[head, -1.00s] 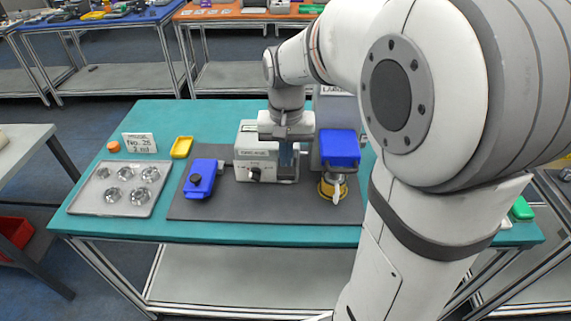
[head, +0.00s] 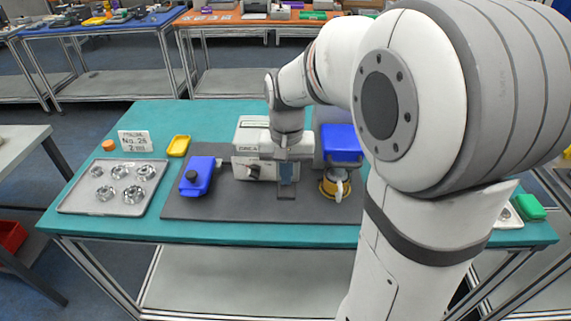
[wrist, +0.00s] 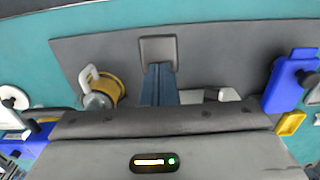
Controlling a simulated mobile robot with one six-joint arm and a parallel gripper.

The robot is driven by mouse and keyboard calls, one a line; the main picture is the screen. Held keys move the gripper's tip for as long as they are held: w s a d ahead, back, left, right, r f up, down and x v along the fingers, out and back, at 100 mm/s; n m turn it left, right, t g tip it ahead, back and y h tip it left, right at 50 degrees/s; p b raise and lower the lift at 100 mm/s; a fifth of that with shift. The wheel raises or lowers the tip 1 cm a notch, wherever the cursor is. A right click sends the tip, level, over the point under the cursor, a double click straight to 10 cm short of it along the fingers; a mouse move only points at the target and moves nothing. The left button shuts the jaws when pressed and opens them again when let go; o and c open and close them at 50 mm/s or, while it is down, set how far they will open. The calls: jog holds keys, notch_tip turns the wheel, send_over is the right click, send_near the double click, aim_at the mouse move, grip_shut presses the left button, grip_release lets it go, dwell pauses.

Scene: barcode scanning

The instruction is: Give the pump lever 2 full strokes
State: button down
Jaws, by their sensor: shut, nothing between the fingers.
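My gripper (head: 286,180) points down in front of a white machine (head: 252,146) with a dark knob. Its two blue-grey fingers are together with nothing between them; the wrist view also shows the gripper (wrist: 160,70). A dark grey plate (head: 286,192), which looks like the pump lever's pad, lies at the fingertips; it also shows in the wrist view (wrist: 158,50). I cannot tell whether the fingers touch it. The lever's arm behind the fingers is hidden.
A blue box (head: 197,176) lies left. A metal tray (head: 80,202) holds several hex parts. A yellow dish (head: 179,146) sits behind. The front mat is clear.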

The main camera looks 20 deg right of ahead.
jog(key=shift+f, duration=0.15)
jog(key=shift+p, duration=0.3)
notch_tip(320, 180, up, 8)
jog(key=p, duration=0.5)
jog(key=shift+f+p, duration=0.15)
jog(key=shift+p, duration=0.2)
jog(key=shift+f+b, duration=2.95)
jog(key=shift+f, duration=1)
jog(key=shift+r, duration=0.1)
notch_tip(320, 180, up, 8)
jog(key=p, duration=0.6)
jog(key=shift+f, duration=0.2)
